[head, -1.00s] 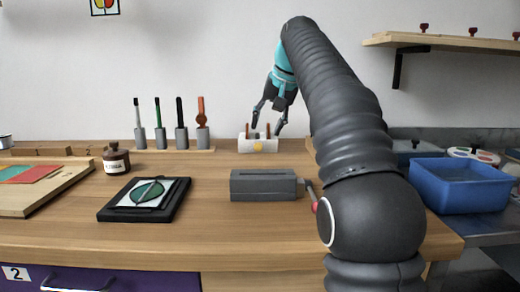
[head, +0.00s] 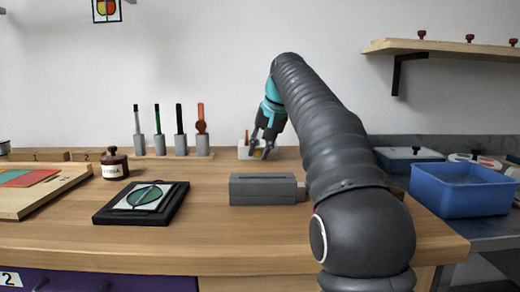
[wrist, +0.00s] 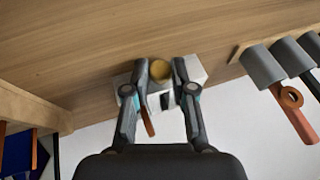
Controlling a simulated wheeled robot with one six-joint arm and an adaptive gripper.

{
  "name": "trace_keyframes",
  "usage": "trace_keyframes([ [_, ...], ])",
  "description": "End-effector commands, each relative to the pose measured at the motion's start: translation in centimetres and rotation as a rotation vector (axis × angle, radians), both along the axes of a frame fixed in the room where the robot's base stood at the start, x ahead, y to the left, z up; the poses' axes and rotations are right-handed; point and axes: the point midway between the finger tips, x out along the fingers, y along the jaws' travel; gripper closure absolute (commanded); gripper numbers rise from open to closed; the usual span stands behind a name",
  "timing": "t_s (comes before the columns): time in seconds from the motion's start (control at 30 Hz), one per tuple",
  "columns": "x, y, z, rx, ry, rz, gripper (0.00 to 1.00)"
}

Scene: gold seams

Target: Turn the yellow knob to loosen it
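The yellow knob (wrist: 160,70) is on the face of a small white block (wrist: 196,70) at the back of the bench. In the head view the white block (head: 243,151) is partly covered by my gripper (head: 264,148), and only a little yellow shows there. In the wrist view my gripper (wrist: 161,68) is open, with one finger on each side of the knob. A narrow gap seems to show beside the knob, so I cannot tell of any contact. An orange-brown peg (wrist: 148,122) stands up from the block beside the left finger.
A rack of upright tools (head: 180,140) stands left of the block; its orange tool (wrist: 293,110) shows at right in the wrist view. A grey box (head: 265,189), a black-framed panel (head: 112,215) and a brown jar (head: 113,163) are nearer. A blue bin (head: 462,190) is at right.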

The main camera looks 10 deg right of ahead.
Motion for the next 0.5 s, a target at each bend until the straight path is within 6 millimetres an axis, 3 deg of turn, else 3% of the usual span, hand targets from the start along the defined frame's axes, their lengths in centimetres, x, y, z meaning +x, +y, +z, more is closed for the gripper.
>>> trace_keyframes([
  [0.5,0.01,0.27,0.47,-0.087,0.021,0.002,1.0],
])
